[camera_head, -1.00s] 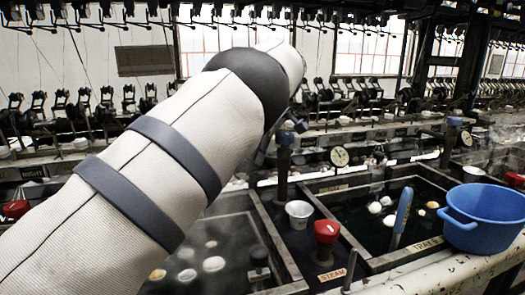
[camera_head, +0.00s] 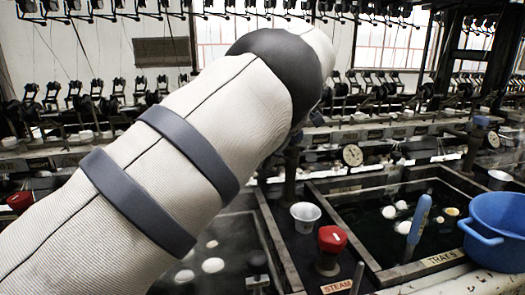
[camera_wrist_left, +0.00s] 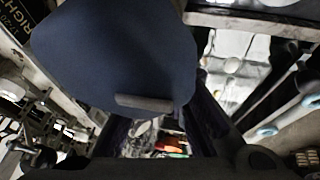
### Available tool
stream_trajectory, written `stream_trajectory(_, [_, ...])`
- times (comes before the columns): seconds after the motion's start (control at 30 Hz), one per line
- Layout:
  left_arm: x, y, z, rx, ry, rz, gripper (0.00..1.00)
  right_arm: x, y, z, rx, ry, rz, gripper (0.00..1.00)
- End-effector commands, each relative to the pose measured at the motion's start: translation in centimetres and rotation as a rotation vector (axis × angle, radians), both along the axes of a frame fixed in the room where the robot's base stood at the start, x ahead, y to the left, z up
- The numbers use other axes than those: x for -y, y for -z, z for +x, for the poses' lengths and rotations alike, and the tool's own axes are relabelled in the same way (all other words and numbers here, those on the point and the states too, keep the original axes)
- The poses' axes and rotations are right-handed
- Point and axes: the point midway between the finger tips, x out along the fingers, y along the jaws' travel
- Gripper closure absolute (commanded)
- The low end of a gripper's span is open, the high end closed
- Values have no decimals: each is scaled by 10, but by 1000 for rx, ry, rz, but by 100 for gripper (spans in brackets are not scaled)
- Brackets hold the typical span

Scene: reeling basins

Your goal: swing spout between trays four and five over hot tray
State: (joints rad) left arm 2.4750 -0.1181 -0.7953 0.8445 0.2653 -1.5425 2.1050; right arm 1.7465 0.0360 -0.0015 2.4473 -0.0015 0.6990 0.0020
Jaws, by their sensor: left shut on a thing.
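The spout post (camera_head: 290,180) stands at the back of the divider between the tray labelled TRAY 5 (camera_head: 425,264) and the tray to its left (camera_head: 270,235). My left arm crosses the head view and covers the post's top. My left gripper (camera_head: 297,138) is at that top, mostly hidden behind my arm. In the left wrist view a dark blue knob (camera_wrist_left: 115,50) fills the upper middle, close against the fingers, and my left gripper (camera_wrist_left: 165,135) is shut on it. I cannot tell where the spout's outlet points. My right gripper is out of view.
A white cup (camera_head: 305,216) and a red steam knob (camera_head: 331,242) stand on the divider. A blue-handled tool (camera_head: 419,222) leans in the right tray. A blue tub (camera_head: 497,232) sits at the right edge. A dial gauge (camera_head: 352,155) is behind.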

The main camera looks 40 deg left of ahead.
Motion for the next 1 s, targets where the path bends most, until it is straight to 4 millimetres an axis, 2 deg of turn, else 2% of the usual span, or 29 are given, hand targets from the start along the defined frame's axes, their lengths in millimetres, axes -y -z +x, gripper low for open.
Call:
stream_trajectory(0.6, [6,2,-3,-1,-30,-3,100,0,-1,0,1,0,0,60])
stream_trajectory(0.63, [6,2,-3,-1,-30,-3,81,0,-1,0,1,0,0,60])
stream_trajectory(0.7, [6,2,-3,-1,-30,-3,65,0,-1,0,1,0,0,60])
stream_trajectory(1.0, [5,1,-3,0,-29,0,65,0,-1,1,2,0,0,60])
